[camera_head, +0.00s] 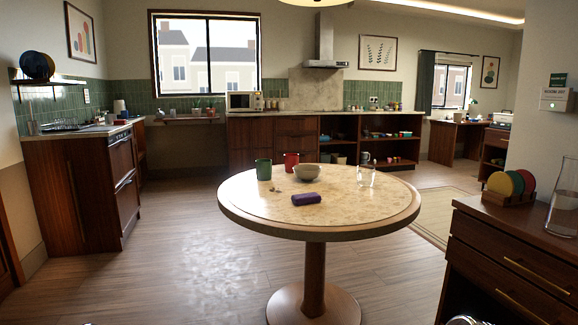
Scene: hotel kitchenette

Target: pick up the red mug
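The red mug (291,161) stands upright on the round table (370,212), toward its far edge. A green mug (264,169) stands just left of it.
A purple case (306,198), small items (275,188) and a clear glass (366,177) are also on the table. A wooden cabinet (520,262) with a glass vessel (563,200) stands at the right. Open floor (170,255) lies left of the table.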

